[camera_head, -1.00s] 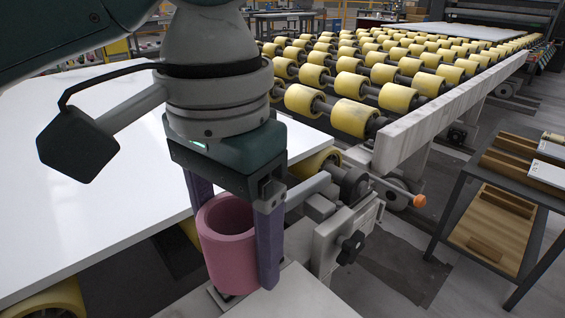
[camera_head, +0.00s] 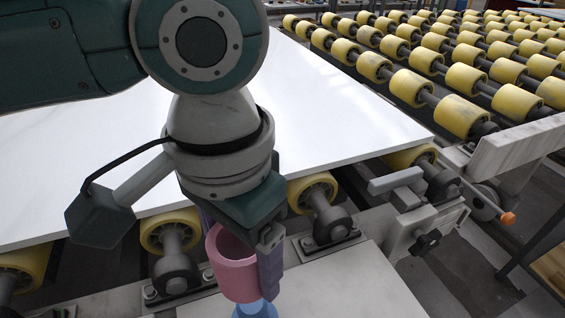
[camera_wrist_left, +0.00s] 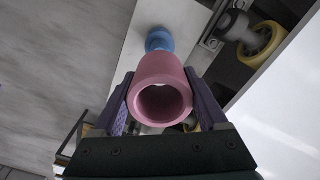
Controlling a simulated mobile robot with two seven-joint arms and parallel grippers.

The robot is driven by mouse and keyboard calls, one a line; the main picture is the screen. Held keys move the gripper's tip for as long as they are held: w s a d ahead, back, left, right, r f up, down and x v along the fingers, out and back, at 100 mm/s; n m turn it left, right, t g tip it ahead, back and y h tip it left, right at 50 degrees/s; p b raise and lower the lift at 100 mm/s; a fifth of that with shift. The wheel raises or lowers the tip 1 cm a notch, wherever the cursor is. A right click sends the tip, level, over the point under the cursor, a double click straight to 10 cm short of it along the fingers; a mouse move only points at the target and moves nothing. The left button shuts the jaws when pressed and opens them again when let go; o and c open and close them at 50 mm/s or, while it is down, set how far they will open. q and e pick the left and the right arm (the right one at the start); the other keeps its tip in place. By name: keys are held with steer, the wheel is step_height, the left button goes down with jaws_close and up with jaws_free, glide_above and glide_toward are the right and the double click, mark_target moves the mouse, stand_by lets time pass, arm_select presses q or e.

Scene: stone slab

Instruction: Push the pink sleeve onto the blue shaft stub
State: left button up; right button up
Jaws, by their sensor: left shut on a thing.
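The pink sleeve (camera_head: 233,278) is an open-ended tube, held roughly upright with its bore facing up in the head view. My left gripper (camera_head: 241,262) is shut on it, with a purple finger on each side of its wall. The blue shaft stub (camera_head: 256,310) shows just below the sleeve at the bottom edge of the head view. In the left wrist view the sleeve (camera_wrist_left: 163,72) sits between the fingers, and the blue stub (camera_wrist_left: 159,39) shows past its far end. I cannot tell whether sleeve and stub touch. My right gripper is not in view.
A large white slab (camera_head: 330,115) lies on yellow rollers behind the gripper. Roller brackets (camera_head: 326,226) stand close by to the right. A clamp with a dark knob (camera_head: 426,240) is farther right. A pale flat surface (camera_head: 345,285) near the stub is clear.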

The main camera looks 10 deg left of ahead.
mark_target(247, 286)
arm_select(q)
steer(key=shift+f+b, duration=1.25)
steer(key=shift+f, duration=1.65)
steer(key=shift+r, duration=0.1)
steer(key=shift+p, duration=0.5)
steer(key=shift+p, duration=0.4)
steer(key=shift+p, duration=0.4)
